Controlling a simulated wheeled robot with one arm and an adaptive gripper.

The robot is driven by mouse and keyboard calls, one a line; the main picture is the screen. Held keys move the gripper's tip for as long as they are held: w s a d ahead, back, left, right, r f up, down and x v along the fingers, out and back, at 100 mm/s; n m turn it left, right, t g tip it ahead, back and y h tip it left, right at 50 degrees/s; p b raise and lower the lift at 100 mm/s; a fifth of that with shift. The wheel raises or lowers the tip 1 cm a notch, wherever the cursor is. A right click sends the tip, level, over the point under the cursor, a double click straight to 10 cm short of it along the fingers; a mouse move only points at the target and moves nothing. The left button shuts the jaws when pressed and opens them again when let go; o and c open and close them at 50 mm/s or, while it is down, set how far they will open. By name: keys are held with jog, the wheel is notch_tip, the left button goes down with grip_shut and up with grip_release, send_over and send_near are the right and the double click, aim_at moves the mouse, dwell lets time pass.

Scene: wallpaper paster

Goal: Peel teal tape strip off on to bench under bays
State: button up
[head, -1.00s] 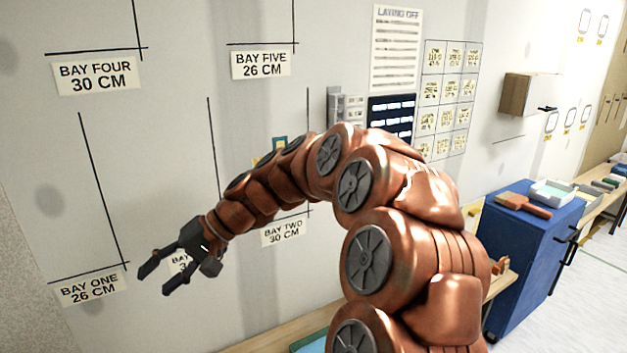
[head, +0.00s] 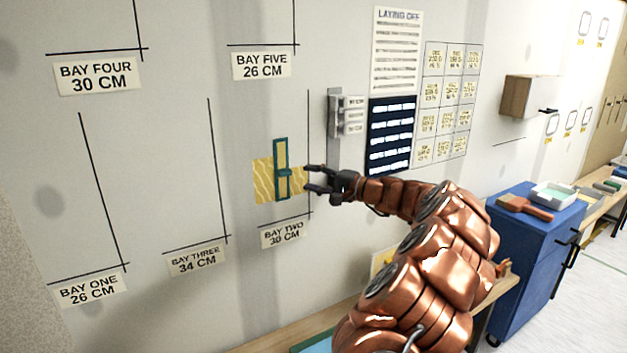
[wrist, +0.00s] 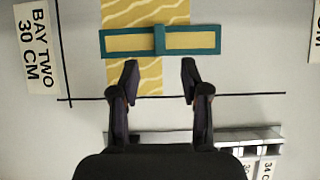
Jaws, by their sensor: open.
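The teal strip (head: 281,172) is on the wall in bay two, upright over a yellow patterned wallpaper piece (head: 263,181). It is a narrow teal outline with yellow inside and a teal piece across its middle. In the wrist view the strip (wrist: 159,41) lies crosswise just beyond the fingertips. My gripper (head: 308,178) is open and empty just right of the strip, fingers pointing at it. In the wrist view my gripper (wrist: 160,68) has its fingers apart, one on each side of the strip's middle. I cannot tell any contact. The bench (head: 268,338) runs below the bays.
A grey bracket with small labelled plates (head: 347,113) is on the wall above my gripper. A teal mat (head: 312,345) shows on the bench, partly behind my arm. A blue cabinet (head: 530,245) with a brush (head: 523,206) stands right.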

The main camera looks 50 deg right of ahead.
aim_at(289, 173)
jog(key=p+x, duration=0.2)
jog(key=x, duration=0.5)
jog(key=shift+w+a, duration=0.1)
jog(key=shift+w, duration=0.1)
grip_shut()
